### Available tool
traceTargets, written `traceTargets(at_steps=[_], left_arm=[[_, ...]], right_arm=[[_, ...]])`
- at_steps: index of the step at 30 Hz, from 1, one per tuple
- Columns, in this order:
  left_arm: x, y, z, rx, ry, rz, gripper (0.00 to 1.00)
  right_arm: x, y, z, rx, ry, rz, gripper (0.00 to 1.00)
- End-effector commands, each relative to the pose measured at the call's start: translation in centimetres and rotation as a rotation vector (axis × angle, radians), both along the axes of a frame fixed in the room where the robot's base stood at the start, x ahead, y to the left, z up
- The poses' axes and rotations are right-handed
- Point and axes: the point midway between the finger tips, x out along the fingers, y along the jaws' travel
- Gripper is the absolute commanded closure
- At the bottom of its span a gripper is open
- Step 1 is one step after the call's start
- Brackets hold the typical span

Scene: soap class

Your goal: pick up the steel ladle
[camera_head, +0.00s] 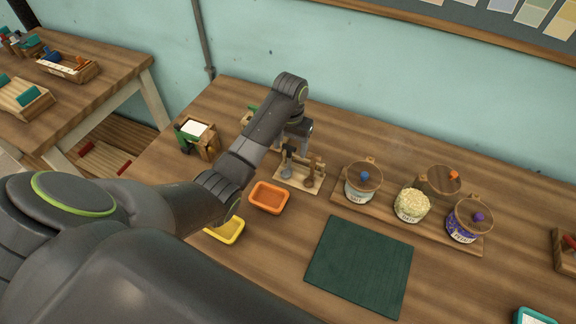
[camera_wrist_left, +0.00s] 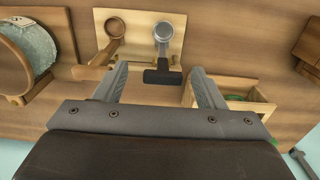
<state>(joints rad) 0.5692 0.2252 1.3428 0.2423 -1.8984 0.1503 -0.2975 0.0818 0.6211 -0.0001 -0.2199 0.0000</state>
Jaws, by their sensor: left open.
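The steel ladle (camera_head: 287,172) hangs on a small wooden stand (camera_head: 284,183) near the middle of the table. In the left wrist view the steel ladle (camera_wrist_left: 163,33) has a grey round bowl and a dark handle top. My left gripper (camera_head: 293,147) is above and behind the stand. In the left wrist view its open fingers (camera_wrist_left: 158,72) are on either side of the ladle's dark handle, with gaps on both sides. A wooden scoop (camera_wrist_left: 115,27) hangs beside the ladle. My right gripper is not in view.
Jars stand on a wooden tray (camera_head: 412,236) to the right. An orange dish (camera_head: 269,197) and a yellow dish (camera_head: 230,231) sit in front. A dark green mat (camera_head: 360,265) lies at front right. A wooden box (camera_wrist_left: 237,91) is close to the right finger.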

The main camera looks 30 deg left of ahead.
Motion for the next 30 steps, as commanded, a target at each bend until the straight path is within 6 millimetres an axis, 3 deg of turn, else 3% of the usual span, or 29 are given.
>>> traceTargets(at_steps=[12,21,30], left_arm=[[-0.3,0.3,-4.8,0.000,0.005,0.000,0.36],[-0.2,0.3,-5.4,0.000,0.002,0.000,0.36],[-0.2,0.3,-5.4,0.000,0.001,0.000,0.73]], right_arm=[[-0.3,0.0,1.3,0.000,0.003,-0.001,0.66],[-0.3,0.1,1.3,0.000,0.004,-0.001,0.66],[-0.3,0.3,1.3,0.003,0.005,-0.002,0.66]])
